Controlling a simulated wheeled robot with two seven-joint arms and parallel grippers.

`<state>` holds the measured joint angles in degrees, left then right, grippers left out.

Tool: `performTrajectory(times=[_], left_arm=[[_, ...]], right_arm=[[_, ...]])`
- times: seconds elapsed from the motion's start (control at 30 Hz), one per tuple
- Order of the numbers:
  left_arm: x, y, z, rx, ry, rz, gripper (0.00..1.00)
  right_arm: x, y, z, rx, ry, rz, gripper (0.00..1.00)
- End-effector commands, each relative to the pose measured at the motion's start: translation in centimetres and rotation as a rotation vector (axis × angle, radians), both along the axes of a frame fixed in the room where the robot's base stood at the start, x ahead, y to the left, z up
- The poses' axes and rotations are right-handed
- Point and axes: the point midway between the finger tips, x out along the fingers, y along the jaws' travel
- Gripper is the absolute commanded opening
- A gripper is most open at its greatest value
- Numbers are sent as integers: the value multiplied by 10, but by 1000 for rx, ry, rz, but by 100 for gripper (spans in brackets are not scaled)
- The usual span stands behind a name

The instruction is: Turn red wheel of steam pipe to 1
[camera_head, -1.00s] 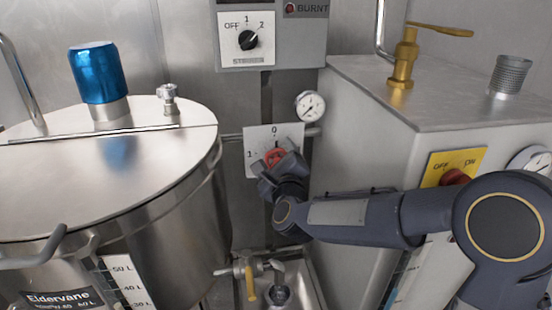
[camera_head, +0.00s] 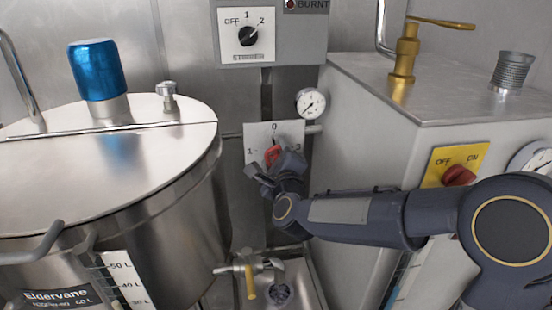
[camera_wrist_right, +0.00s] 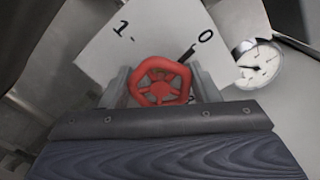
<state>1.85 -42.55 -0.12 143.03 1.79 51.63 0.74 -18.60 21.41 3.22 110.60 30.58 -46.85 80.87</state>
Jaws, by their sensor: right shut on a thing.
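The red wheel (camera_wrist_right: 160,82) sits in front of a white dial plate (camera_head: 290,132) marked 1 at left, 0 at top and 3 at right. My right gripper (camera_head: 268,168) is shut on the red wheel (camera_head: 272,154), one finger on each side of it in the right wrist view. A dark pointer lies near the 0 mark in both views. The steam pipe behind the plate is mostly hidden. The lower part of the plate is hidden by my gripper. My left gripper is in neither view.
A pressure gauge (camera_head: 311,103) is right of the plate. A steel kettle (camera_head: 185,200) stands at left, a grey cabinet (camera_head: 350,150) at right, close to my right arm. A tap (camera_head: 249,268) over a sink is below. A STIRRER switch box (camera_head: 247,38) hangs above.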

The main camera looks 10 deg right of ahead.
Motion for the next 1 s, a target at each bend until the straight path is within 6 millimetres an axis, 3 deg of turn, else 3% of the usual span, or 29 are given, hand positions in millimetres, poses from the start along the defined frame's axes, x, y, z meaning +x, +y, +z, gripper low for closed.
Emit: performTrajectory(times=[0.43,1.0], left_arm=[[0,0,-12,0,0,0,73],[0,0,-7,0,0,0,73]], right_arm=[[0,1,-3,-415,2,1,33],[0,1,-4,-955,6,2,33]])
